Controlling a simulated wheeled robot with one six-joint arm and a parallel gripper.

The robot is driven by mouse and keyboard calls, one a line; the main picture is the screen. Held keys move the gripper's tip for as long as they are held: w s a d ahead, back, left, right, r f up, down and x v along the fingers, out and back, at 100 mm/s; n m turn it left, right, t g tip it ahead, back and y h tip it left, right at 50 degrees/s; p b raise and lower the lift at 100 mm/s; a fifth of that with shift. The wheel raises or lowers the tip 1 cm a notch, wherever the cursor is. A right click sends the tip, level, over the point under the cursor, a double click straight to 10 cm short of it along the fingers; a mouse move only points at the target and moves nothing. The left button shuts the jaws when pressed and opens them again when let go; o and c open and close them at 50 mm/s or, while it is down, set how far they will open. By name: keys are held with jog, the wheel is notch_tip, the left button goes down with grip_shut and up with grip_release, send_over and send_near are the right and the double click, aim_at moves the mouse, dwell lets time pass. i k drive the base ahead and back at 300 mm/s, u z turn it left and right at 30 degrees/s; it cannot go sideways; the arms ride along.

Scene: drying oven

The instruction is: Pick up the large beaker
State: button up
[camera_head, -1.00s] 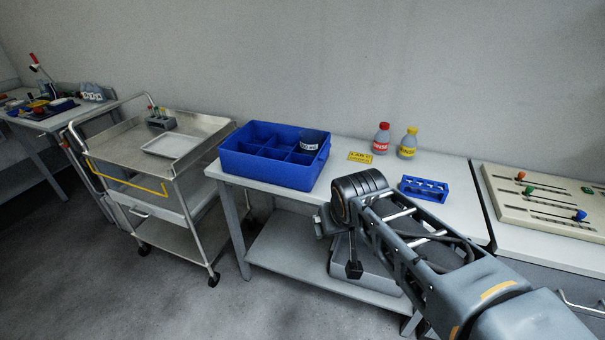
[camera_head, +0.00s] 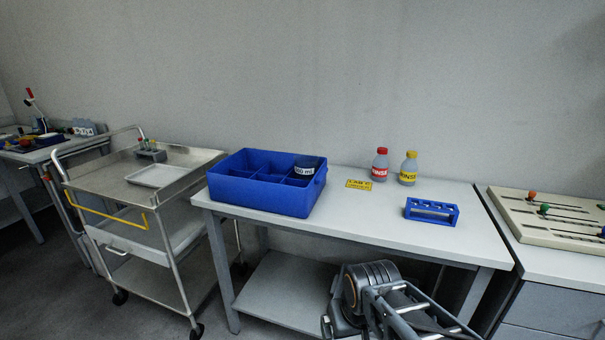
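A dark beaker (camera_head: 306,166) with a white label ending in "ml" stands in a right-hand compartment of the blue divided crate (camera_head: 258,201). Only its upper part shows above the crate wall; its lower part is hidden. The crate sits at the left end of the white table. My arm shows at the bottom of the view, in front of the table and below its top, well apart from the beaker. My gripper's fingers cannot be made out.
Two bottles, red-capped (camera_head: 380,164) and yellow-capped (camera_head: 408,168), stand behind a blue rack (camera_head: 431,211). A yellow sign (camera_head: 358,184) lies beside them. A steel cart (camera_head: 110,194) stands left. The table's front middle is clear.

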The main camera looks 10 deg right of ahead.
aim_at(305, 165)
jog(key=u, duration=0.2)
jog(key=i, duration=0.25)
jog(key=u, duration=0.9)
jog(key=i, duration=0.65)
jog(key=u, duration=0.3)
